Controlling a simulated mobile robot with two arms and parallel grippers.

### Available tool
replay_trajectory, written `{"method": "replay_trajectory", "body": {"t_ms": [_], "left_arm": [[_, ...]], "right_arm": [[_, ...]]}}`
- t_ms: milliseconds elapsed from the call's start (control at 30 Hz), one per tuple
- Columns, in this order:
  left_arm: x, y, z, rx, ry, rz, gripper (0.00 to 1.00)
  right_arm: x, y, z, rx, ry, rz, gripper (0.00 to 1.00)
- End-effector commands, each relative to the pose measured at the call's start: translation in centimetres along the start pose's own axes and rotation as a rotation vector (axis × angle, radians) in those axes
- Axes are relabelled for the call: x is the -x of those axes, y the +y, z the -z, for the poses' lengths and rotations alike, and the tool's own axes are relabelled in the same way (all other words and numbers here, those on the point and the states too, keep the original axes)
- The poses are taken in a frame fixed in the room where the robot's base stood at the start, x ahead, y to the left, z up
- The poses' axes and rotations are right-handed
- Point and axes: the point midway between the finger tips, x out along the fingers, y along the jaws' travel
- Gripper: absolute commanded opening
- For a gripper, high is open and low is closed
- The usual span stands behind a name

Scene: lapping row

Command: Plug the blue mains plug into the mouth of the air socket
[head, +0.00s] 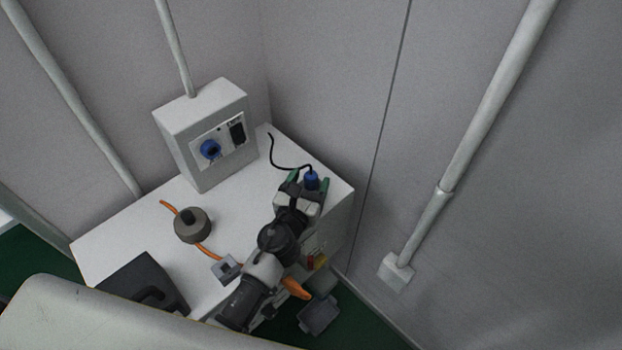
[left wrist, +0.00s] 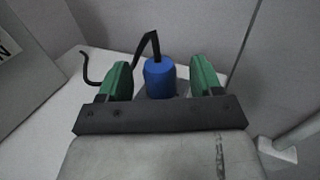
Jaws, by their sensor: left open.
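The blue mains plug (head: 311,181) stands on the white bench top near its right corner, with a black cable running back from it. It also shows in the left wrist view (left wrist: 159,76). My left gripper (head: 308,183) is open, its green fingers on either side of the plug. In the left wrist view (left wrist: 162,80) a gap shows between the plug and each finger. The blue round socket (head: 210,150), seemingly the air socket, is on the front panel of the grey box (head: 203,110). My right gripper is not in view.
A round grey-brown object (head: 192,225) with an orange cable lies on the bench (head: 235,190). A dark case (head: 145,284) is at the front left. A black socket or switch (head: 237,132) is beside the blue one. Walls stand close behind and to the right.

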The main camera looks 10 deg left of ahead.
Motion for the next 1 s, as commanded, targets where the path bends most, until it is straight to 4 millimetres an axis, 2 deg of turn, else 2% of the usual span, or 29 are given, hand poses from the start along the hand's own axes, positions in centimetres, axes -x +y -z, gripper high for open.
{"method": "replay_trajectory", "body": {"t_ms": [100,367,700,1000], "left_arm": [[-1.06,0.03,0.03,0.000,0.001,0.000,0.65],[-1.21,0.03,0.03,0.001,0.001,0.000,0.64],[-1.18,0.02,0.03,0.001,0.001,0.000,0.12],[-1.19,0.02,-0.23,0.000,0.000,0.000,0.10]], "right_arm": [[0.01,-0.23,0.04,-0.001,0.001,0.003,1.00],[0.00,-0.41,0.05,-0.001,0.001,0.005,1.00],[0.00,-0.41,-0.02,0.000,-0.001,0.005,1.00],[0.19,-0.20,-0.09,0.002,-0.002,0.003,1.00]]}}
